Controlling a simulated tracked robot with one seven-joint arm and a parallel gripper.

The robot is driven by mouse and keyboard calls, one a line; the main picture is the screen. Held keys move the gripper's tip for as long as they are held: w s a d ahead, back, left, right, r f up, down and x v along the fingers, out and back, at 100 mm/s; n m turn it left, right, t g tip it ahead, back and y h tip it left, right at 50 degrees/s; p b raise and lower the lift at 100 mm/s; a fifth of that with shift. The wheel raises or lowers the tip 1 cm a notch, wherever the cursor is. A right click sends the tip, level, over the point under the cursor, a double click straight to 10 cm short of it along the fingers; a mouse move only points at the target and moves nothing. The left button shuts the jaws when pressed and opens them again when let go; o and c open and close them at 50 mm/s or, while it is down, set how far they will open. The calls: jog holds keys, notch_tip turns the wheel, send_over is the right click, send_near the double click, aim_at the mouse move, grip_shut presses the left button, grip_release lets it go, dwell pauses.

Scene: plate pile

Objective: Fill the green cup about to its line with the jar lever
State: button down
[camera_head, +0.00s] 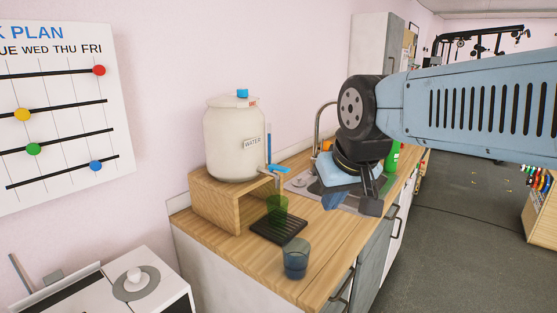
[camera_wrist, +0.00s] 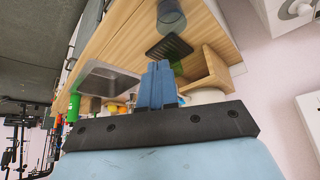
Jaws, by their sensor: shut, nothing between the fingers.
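The green cup (camera_head: 277,207) stands on a black drip tray (camera_head: 272,236), below the spout of a cream jar (camera_head: 232,140) labelled WATER. The jar's blue lever (camera_head: 280,169) sticks out to the right near its base. The cup's line and level cannot be made out. My gripper (camera_head: 332,201) is to the right of the cup and lever, over the counter by the sink, apart from both. In the wrist view its blue fingers (camera_wrist: 158,84) are together and empty. They partly hide the green cup (camera_wrist: 177,68), and the lever cannot be made out there.
A wooden stand (camera_head: 204,207) bears the jar. A blue-grey glass (camera_head: 295,260) stands at the counter's front edge. The sink (camera_wrist: 108,78) and its curved faucet (camera_head: 318,125) are near my gripper. Counter (camera_head: 340,232) between glass and sink is clear.

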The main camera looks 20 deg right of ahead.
notch_tip(320, 180, up, 11)
jog(key=n+g, duration=0.6)
jog(key=n, duration=1.9)
send_over(284, 169)
jog(key=shift+w, duration=0.1)
notch_tip(284, 169, down, 14)
